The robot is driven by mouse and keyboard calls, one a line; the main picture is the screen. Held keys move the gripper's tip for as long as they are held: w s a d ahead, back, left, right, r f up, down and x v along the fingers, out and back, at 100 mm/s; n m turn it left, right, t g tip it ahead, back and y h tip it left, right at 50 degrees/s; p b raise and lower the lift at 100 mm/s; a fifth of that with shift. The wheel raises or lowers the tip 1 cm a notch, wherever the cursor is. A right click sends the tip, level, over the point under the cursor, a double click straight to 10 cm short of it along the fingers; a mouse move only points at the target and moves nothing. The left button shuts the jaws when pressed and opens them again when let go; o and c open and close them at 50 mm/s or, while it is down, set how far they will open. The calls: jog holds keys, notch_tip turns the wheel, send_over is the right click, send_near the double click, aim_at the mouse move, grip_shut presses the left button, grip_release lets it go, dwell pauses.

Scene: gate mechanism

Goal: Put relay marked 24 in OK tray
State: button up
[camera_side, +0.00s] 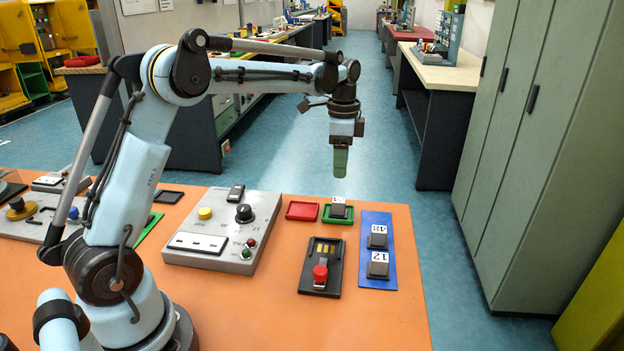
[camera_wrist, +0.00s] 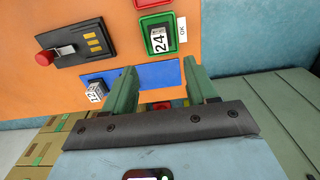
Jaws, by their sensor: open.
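The relay marked 24 (camera_wrist: 159,40) sits inside the green tray (camera_wrist: 147,50), beside a white OK label (camera_wrist: 182,29) in the wrist view. In the side view the relay (camera_side: 338,208) also rests in the green tray (camera_side: 338,221), its number too small to read. My gripper (camera_side: 340,174) hangs pointing down above and beyond the tray, apart from the relay. In the wrist view my gripper (camera_wrist: 160,68) has its two green fingers spread with nothing between them.
A blue mat (camera_side: 376,218) holds relays marked 48 (camera_side: 378,238) and 12 (camera_side: 378,265). A red tray (camera_side: 302,211) lies left of the green tray. A dark fixture with a red knob (camera_side: 320,271) and a grey control panel (camera_side: 222,232) stand nearby. The orange table's front right is clear.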

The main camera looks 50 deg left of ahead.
jog(key=s+d+r+n+t, duration=0.35)
jog(key=s+d+r, duration=0.2)
jog(key=s, duration=0.35)
jog(key=s+d+f+n+t, duration=0.2)
jog(key=s, duration=0.3)
jog(key=s+d+f+n+t, duration=0.1)
jog(key=s+d+f+n, duration=0.1)
jog(key=s, duration=0.3)
jog(key=shift+s+d+f+n+t, duration=0.2)
jog(key=shift+d+f+n+t, duration=0.2)
jog(key=shift+d+n, duration=0.3)
